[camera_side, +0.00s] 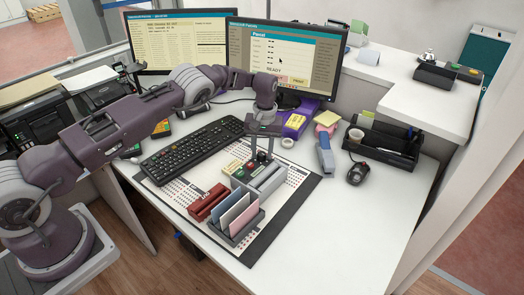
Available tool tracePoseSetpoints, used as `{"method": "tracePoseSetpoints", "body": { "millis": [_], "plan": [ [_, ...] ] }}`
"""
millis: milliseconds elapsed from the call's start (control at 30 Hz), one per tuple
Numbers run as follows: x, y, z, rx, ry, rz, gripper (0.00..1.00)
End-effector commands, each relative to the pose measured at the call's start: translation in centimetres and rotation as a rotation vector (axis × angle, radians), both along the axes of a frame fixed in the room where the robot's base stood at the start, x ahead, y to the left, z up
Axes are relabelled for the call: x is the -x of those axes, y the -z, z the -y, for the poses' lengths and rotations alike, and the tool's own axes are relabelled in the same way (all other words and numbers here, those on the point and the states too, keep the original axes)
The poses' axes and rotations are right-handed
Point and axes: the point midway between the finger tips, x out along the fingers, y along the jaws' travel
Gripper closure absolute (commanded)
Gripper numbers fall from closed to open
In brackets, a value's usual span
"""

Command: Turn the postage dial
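My gripper (262,152) points down over the middle of the patterned mat. Its fingers are close to a small dark and red part on top of a grey unit (268,181), which could be the postage dial. The fingers cover much of it, and the view is too small to tell whether they touch it or how far apart they are. No dial face or marks can be read.
A grey rack with coloured cards (237,216) and a dark red block (208,203) stand close in front. A black keyboard (190,146) lies left. A stapler-like blue-grey thing (325,157), mouse (357,173) and black organizer (382,148) are right. The counter's front right is clear.

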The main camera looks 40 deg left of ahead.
Motion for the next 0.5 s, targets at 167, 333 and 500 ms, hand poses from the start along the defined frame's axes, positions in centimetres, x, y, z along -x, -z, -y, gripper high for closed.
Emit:
{"method": "tracePoseSetpoints", "body": {
  "millis": [167,333,500],
  "plan": [
    [0.0,-0.7,0.0,-0.001,0.000,0.001,0.65],
    [-0.2,-4.2,0.2,0.000,0.001,0.002,0.65],
    [-0.2,-6.7,0.3,0.000,0.000,0.001,0.65]
  ]
}}
